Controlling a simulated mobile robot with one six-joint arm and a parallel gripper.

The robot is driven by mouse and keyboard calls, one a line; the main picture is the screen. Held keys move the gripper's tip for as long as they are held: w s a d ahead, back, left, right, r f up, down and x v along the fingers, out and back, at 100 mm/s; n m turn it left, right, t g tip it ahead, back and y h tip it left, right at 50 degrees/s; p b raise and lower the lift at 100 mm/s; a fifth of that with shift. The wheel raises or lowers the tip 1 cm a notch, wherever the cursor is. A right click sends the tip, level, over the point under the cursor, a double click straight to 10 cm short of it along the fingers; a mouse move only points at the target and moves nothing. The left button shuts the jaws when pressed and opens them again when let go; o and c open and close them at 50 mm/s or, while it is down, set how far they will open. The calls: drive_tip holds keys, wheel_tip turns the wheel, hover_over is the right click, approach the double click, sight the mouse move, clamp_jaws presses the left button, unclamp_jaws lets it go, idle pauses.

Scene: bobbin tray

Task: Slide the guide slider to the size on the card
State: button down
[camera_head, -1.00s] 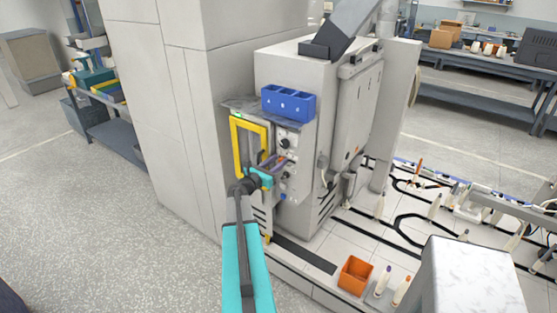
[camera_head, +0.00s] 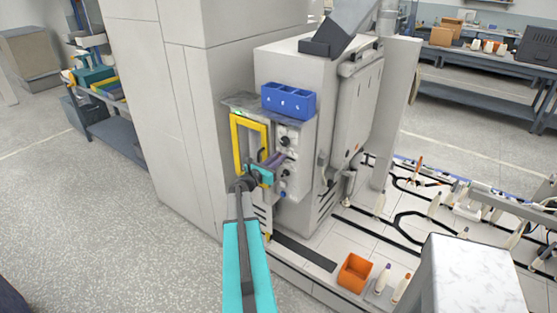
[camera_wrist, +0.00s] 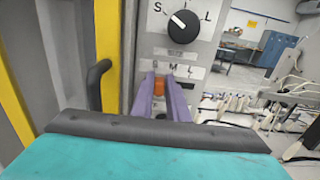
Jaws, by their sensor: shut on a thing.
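The orange guide slider (camera_wrist: 159,86) sits low on the grey machine panel (camera_wrist: 145,45) in the wrist view. My gripper (camera_wrist: 162,82) is shut on it, with one purple finger on each side. Small letters (camera_wrist: 172,66) ending in M and L run just above the slider; the fingers partly cover this row, so I cannot tell which letter it lines up with. In the head view my gripper (camera_head: 275,161) reaches the machine front, and the slider is hidden there. I cannot make out a size card.
A black dial (camera_wrist: 183,27) with S and L marks is above the slider. A yellow-framed door (camera_head: 237,147) with a black handle (camera_wrist: 96,84) stands close on the left. A blue bin (camera_head: 288,101) sits on top; an orange bin (camera_head: 354,273) is lower right.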

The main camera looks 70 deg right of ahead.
drive_tip(key=shift+w+d+r+b, duration=0.1)
drive_tip(key=shift+w+d+b, duration=0.1)
drive_tip(key=shift+w+b, duration=0.4)
drive_tip(key=shift+w, duration=0.2)
drive_tip(key=c, duration=1.7)
unclamp_jaws()
drive_tip(key=shift+s+p, duration=0.2)
drive_tip(key=shift+p, duration=0.15)
